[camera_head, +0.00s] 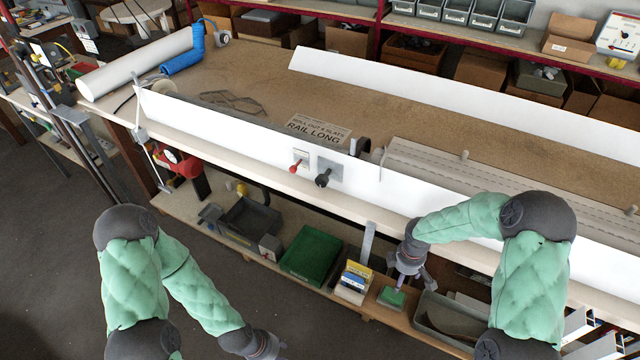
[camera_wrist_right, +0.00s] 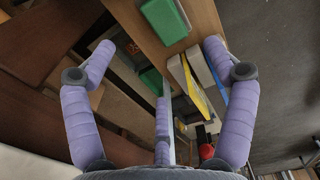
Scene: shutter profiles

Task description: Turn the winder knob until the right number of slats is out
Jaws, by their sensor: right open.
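A black knob (camera_head: 322,180) sits on a grey plate on the long white front rail (camera_head: 240,140). A red-tipped lever (camera_head: 295,167) is on a small white plate just left of it. Grey slats (camera_head: 440,165) lie on the bench to the right, behind the rail.
A second white rail (camera_head: 450,95) lies farther back. A white roll (camera_head: 135,65) and blue tube (camera_head: 182,62) lie at the left. The bench middle is mostly clear.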

